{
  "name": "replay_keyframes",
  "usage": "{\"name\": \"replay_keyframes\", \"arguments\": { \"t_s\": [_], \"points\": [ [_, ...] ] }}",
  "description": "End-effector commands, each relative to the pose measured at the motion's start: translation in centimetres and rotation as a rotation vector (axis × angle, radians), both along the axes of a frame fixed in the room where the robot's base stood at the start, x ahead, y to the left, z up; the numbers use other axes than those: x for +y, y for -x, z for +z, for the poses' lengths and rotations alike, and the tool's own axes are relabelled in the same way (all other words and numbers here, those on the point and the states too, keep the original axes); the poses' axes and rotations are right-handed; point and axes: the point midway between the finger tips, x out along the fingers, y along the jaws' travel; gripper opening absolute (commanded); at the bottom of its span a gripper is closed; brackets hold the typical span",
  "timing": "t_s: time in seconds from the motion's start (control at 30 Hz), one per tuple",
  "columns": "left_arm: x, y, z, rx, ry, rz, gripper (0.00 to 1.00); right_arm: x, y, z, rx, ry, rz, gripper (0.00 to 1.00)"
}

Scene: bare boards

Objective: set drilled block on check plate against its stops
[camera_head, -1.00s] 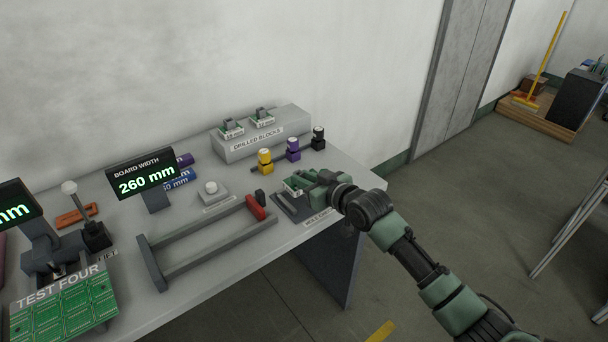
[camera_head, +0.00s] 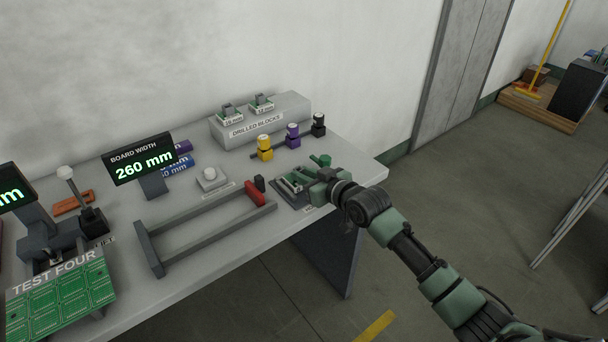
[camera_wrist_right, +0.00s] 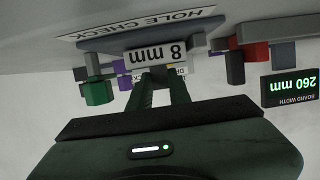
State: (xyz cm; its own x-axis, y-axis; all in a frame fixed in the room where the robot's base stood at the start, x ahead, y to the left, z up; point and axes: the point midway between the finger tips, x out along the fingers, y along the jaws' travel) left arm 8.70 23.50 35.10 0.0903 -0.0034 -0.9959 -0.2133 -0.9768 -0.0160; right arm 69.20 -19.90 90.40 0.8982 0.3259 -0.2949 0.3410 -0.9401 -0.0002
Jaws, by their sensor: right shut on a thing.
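My right gripper (camera_head: 306,182) is over the check plate (camera_head: 284,196) near the table's front right edge. It is shut on the drilled block (camera_head: 292,184), whose label reads "8 mm" in the right wrist view (camera_wrist_right: 157,53). That view is upside down. The block is at the dark check plate (camera_wrist_right: 130,42), beside the HOLE CHECK label (camera_wrist_right: 135,22). Whether it touches the plate or the stops cannot be told. A raised grey end piece (camera_wrist_right: 194,42) stands close to the block's edge. My left gripper is not in view.
A green knob (camera_head: 321,160) stands just behind the plate. Yellow (camera_head: 265,147), purple (camera_head: 293,136) and black (camera_head: 318,125) gauges stand behind. The drilled-blocks stand (camera_head: 262,124) holds two more blocks. A grey frame with a red part (camera_head: 255,194) lies left.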

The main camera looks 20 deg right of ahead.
Motion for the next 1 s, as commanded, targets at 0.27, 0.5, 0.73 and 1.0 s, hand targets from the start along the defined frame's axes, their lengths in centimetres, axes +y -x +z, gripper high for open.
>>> {"name": "replay_keyframes", "arguments": {
  "t_s": [0.27,0.5,0.73,1.0],
  "points": [
    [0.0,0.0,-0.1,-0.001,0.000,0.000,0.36,0.0,0.0,-0.2,0.000,0.000,0.000,0.44],
    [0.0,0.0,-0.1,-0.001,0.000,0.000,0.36,0.0,0.0,-0.3,0.001,0.000,0.000,0.44],
    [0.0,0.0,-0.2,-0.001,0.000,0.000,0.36,-0.7,1.8,0.2,0.000,0.003,0.001,0.44],
    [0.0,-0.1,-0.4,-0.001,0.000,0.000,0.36,-2.1,5.8,1.5,0.001,0.002,0.001,0.44]
  ]
}}
